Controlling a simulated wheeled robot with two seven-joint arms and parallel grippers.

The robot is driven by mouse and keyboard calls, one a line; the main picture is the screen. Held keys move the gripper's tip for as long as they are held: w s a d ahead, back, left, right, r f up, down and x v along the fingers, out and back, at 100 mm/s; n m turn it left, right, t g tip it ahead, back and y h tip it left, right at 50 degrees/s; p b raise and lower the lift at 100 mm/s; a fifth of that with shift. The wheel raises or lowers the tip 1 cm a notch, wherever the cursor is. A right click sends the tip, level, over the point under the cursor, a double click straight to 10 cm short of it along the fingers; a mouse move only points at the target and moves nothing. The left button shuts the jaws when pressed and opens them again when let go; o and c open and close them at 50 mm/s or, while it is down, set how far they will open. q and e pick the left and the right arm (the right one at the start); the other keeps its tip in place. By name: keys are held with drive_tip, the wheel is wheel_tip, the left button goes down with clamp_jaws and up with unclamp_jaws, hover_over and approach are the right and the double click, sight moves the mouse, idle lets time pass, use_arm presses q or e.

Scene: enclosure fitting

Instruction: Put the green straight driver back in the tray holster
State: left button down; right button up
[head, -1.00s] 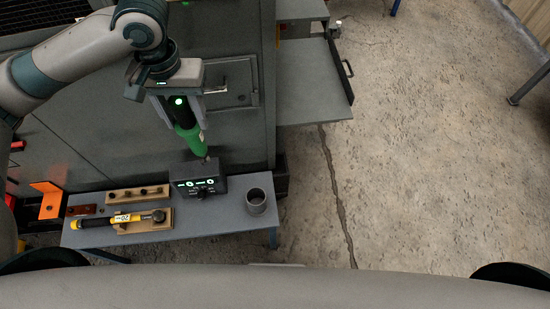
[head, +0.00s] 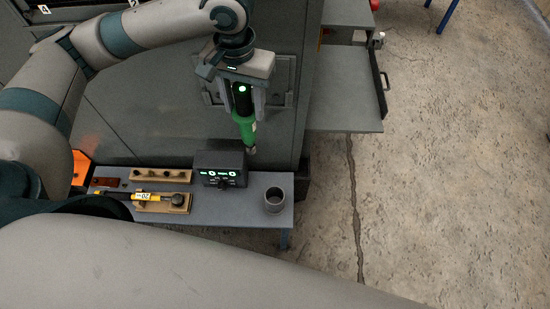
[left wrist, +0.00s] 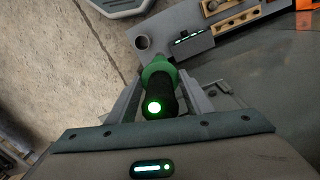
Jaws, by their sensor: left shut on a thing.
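The green straight driver (head: 245,128) hangs tip down from my left gripper (head: 243,108), which is shut on its dark upper part. Its tip is in the air, close to the right end of the black controller box in the head view. A grey round cup-like holster (head: 274,205) stands at the right end of the grey tray shelf (head: 240,214), its mouth open and empty-looking. In the left wrist view the driver (left wrist: 159,72) points away between the fingers (left wrist: 155,92), and the holster (left wrist: 142,43) shows beyond it. My right gripper is not in view.
The black box (head: 220,168) with green displays stands left of the holster. A yellow-black tool (head: 145,196) lies on a wooden block, with a wooden socket rack (head: 160,175) behind it. A grey cabinet (head: 150,110) rises behind the shelf. Open floor lies right.

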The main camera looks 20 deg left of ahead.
use_arm(q)
drive_tip(key=shift+w+d+p, duration=0.15)
drive_tip(key=shift+d+p, duration=0.05)
drive_tip(key=shift+p, duration=0.1)
drive_tip(key=s+d+f+m+p, duration=0.1)
drive_tip(key=d+f+m+p, duration=0.1)
drive_tip(key=f+p, duration=0.5)
drive_tip(key=s+d+f+m+p, duration=0.1)
drive_tip(key=d+f+p, duration=0.4)
drive_tip(key=f, duration=0.5)
drive_tip(key=m+p, duration=0.1)
drive_tip(key=p, duration=0.1)
drive_tip(key=shift+s+d+m+p, duration=0.2)
drive_tip(key=shift+s+m+p, duration=0.1)
drive_tip(key=shift+s, duration=0.1)
drive_tip(key=shift+f, duration=0.1)
